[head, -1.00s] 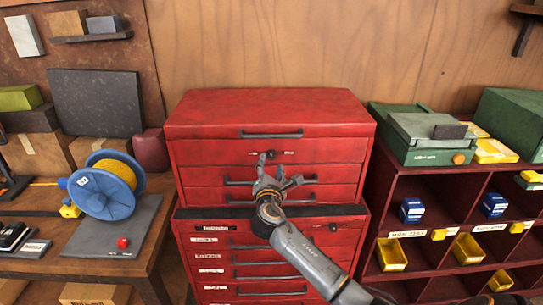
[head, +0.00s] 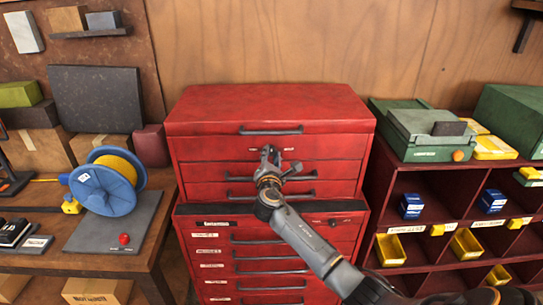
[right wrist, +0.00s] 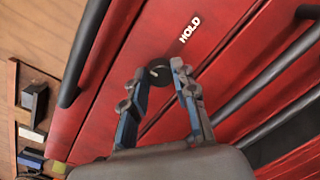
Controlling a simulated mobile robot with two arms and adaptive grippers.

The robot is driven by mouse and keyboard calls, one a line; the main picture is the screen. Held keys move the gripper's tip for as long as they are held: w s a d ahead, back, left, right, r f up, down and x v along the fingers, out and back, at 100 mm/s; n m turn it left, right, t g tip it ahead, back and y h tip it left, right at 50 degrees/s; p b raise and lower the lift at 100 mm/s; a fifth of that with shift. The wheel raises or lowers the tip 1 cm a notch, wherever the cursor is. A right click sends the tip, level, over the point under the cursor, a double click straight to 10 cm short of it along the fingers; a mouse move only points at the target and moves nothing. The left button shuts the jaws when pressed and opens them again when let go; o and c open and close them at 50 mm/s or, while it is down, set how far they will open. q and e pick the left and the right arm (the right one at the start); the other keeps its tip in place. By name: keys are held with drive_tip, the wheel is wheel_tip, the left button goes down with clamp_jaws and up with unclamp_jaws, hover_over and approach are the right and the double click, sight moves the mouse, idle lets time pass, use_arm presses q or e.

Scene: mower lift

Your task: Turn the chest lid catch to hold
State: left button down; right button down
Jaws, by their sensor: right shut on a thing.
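The red tool chest (head: 215,148) stands against the wall, its lid (head: 265,105) down. My right gripper (head: 269,153) is at the chest's upper front, just below the lid handle, and hides the catch in the head view. In the right wrist view, the small dark round catch (right wrist: 159,77) sits between the fingertips of my right gripper (right wrist: 160,70), which is shut on it. A white HOLD label (right wrist: 188,27) is on the red face beyond the fingertips. The catch's exact turn is hard to tell. My left gripper is not in view.
Dark bar handles, such as the lid handle (head: 271,131), stick out above and below the catch. A bench with a blue reel (head: 103,190) is at left. A red cubby shelf (head: 440,186) with bins is at right.

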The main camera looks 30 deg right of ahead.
drive_tip(key=shift+m, duration=0.3)
drive_tip(key=m+b, duration=0.2)
drive_tip(key=shift+f+m, duration=0.1)
drive_tip(key=shift+m, duration=0.3)
drive_tip(key=m+b, duration=0.2)
drive_tip(key=m, duration=0.3)
drive_tip(key=shift+d+y+b, duration=0.1)
drive_tip(key=shift+y+b, duration=0.2)
drive_tip(key=m+b, duration=0.1)
drive_tip(key=m, duration=0.3)
drive_tip(key=shift+m+b, duration=0.3)
drive_tip(key=shift+b, duration=0.1)
drive_tip(key=shift+s+m+y+b, duration=0.1)
drive_tip(key=shift+m+y+b, duration=0.5)
drive_tip(key=shift+m, duration=1.5)
drive_tip(key=shift+h, duration=0.3)
drive_tip(key=c, duration=1)
unclamp_jaws()
drive_tip(key=shift+c, duration=0.2)
